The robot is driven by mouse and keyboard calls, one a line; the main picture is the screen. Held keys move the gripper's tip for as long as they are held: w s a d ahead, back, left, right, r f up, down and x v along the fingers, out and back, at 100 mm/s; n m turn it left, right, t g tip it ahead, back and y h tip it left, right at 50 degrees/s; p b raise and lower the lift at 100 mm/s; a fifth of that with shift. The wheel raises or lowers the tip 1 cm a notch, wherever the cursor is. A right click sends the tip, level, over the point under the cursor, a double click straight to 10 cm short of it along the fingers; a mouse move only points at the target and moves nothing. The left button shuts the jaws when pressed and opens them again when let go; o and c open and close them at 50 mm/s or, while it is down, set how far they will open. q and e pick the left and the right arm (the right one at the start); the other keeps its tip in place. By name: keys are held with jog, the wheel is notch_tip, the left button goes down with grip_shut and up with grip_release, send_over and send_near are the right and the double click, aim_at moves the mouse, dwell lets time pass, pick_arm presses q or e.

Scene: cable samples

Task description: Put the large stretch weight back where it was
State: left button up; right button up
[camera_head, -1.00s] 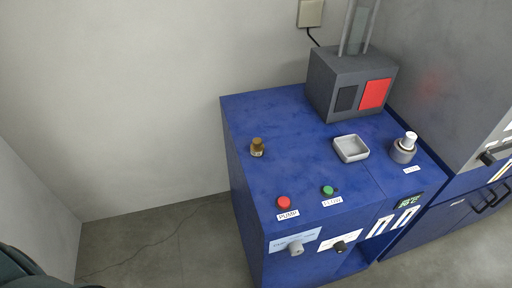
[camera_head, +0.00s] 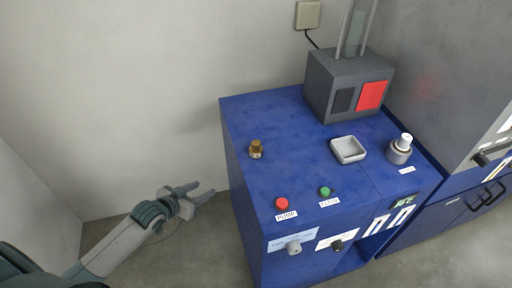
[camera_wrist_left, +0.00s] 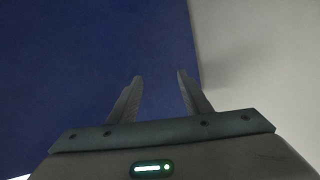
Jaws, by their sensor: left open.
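A small brass-coloured weight-like piece (camera_head: 256,149) stands upright near the left edge of the blue cabinet top. A larger grey cylindrical piece with a white top (camera_head: 400,150) stands near the right side of the top. I cannot tell for sure which is the large stretch weight. My left gripper (camera_head: 206,188) is open and empty, left of the cabinet and apart from both pieces. In the left wrist view its two fingers (camera_wrist_left: 160,76) are spread with nothing between them, facing the blue cabinet side. My right gripper is not in view.
The blue cabinet (camera_head: 310,155) carries a white square dish (camera_head: 348,150), a red button (camera_head: 282,203), a green button (camera_head: 325,192) and a dark grey box with a red panel (camera_head: 348,85). Knobs stick out of its front. A tall grey machine (camera_head: 450,80) stands at right.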

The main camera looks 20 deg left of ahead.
aim_at(256, 148)
pick_arm(q)
jog(key=d+r+m+h, duration=0.1)
jog(key=d+r, duration=0.1)
jog(key=r, duration=0.5)
jog(key=s+d+r+m+h, duration=0.1)
jog(key=d+r, duration=0.2)
jog(key=r, duration=0.4)
jog(key=s+d+r+m+t+h, duration=0.1)
jog(key=d+r, duration=0.2)
jog(key=r, duration=0.4)
jog(key=shift+r+h+p, duration=0.3)
jog(key=shift+p, duration=0.05)
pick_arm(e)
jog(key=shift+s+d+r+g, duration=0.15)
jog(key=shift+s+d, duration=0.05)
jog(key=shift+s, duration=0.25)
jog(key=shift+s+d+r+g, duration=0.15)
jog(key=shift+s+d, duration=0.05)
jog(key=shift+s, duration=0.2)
pick_arm(q)
jog(key=shift+w, duration=0.1)
